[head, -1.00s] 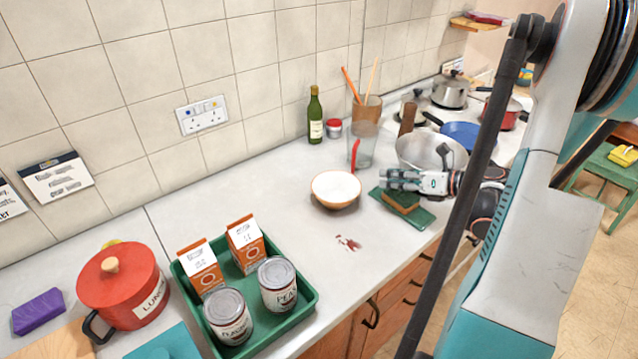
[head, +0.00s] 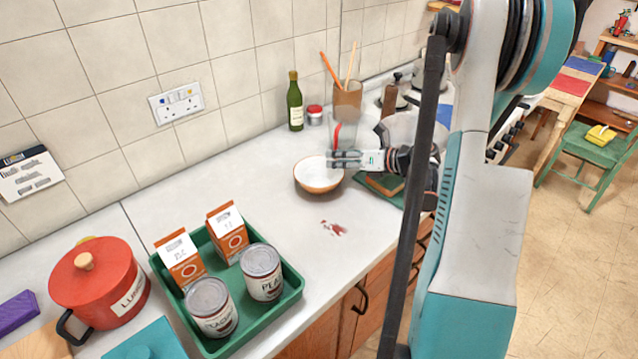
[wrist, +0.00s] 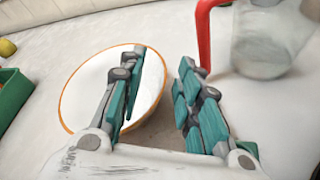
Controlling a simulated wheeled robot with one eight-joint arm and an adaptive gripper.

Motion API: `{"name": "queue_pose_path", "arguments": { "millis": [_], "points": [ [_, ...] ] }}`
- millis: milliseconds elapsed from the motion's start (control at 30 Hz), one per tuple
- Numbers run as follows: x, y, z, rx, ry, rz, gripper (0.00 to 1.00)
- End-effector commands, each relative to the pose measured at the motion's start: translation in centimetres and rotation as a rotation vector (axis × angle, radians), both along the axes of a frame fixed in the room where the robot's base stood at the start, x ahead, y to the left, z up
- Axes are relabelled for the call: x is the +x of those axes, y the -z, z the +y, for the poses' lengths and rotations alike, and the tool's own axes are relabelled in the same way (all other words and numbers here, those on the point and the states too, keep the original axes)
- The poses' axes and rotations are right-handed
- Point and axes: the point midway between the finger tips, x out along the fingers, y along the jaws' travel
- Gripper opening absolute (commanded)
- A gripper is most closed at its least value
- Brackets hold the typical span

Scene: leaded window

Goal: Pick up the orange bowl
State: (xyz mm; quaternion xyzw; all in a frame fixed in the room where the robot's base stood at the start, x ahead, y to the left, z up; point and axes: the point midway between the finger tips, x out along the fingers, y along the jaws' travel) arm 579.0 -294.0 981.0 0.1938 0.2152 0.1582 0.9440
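The orange bowl (head: 318,185) stands upright on the white counter, with a white inside and an orange rim and outside. It looks empty. In the wrist view the bowl (wrist: 88,92) lies at the left, partly behind one finger. My gripper (head: 332,160) is at the bowl's right side in the head view. In the wrist view my gripper (wrist: 162,62) is open, with one finger over the bowl and the other outside its right rim. I cannot tell whether the fingers touch the bowl.
A clear jug with a red handle (wrist: 203,38) stands close beyond the right finger. A green tray (head: 290,303) with cartons and cans is at the front left. A green bottle (head: 295,108) and a red-lidded jar (head: 315,115) stand behind. The counter left of the bowl is clear.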

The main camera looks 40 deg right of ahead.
Motion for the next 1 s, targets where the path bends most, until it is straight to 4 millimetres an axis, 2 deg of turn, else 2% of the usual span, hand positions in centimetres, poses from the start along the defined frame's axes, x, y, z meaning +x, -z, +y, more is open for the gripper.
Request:
{"name": "queue_pose_path", "arguments": {
  "millis": [133, 333, 367, 500, 1000],
  "points": [
    [1.47, 0.72, 0.69, 0.0, -0.001, 0.001, 0.32],
    [1.58, 0.63, 0.69, 0.0, 0.001, 0.001, 0.32],
    [1.58, 0.63, 0.69, 0.0, 0.001, 0.001, 0.29],
    [1.56, 0.63, 0.7, 0.001, 0.0, 0.0, 0.0],
    [1.55, 0.45, 0.7, 0.001, 0.001, 0.0, 0.0]
  ]
}}
